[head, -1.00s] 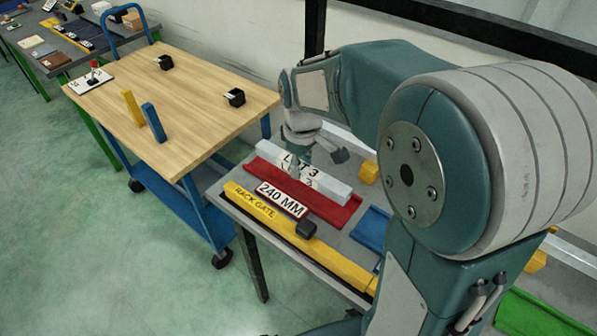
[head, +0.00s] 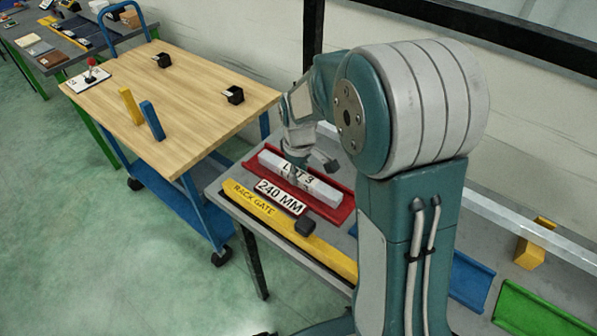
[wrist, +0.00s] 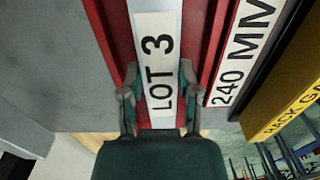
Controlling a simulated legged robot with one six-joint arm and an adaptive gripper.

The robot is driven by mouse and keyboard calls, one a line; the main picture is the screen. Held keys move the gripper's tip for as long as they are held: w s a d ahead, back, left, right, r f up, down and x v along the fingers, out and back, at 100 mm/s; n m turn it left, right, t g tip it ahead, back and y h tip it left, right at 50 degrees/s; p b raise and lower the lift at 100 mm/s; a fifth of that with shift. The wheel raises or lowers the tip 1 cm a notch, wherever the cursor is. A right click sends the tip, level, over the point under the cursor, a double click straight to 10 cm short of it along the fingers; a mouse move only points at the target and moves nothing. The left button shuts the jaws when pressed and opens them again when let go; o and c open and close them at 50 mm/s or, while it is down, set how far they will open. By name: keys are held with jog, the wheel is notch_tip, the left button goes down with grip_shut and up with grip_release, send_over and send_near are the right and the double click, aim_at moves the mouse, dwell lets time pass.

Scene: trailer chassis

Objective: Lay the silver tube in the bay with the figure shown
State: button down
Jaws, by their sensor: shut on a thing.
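The silver tube (head: 325,192) is a square pale bar marked LOT 3. It lies lengthwise along the red bay (head: 345,212), whose plate (head: 280,197) reads 240 MM. In the wrist view the tube (wrist: 157,50) runs between the red walls (wrist: 213,50), parallel to them. It looks low in the bay, but I cannot tell if it rests on the floor of it. My gripper (wrist: 158,88) is shut on the tube, one finger on each side near its end. In the head view my gripper (head: 297,168) comes down from behind the tube.
Blue (head: 468,282) and green (head: 535,310) bays lie to the right, with a yellow block (head: 529,254) behind. A wooden-topped cart (head: 185,115) stands at the left.

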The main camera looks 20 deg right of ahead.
aim_at(299, 173)
jog(key=shift+c, duration=1.6)
grip_release()
notch_tip(299, 173, up, 11)
jog(key=s+r+m+t, duration=0.2)
jog(key=s+r+m, duration=0.1)
jog(key=s, duration=0.7)
jog(key=s+r+m+t, duration=0.3)
jog(key=s+m, duration=0.1)
jog(key=s, duration=0.7)
jog(key=shift+t, duration=0.3)
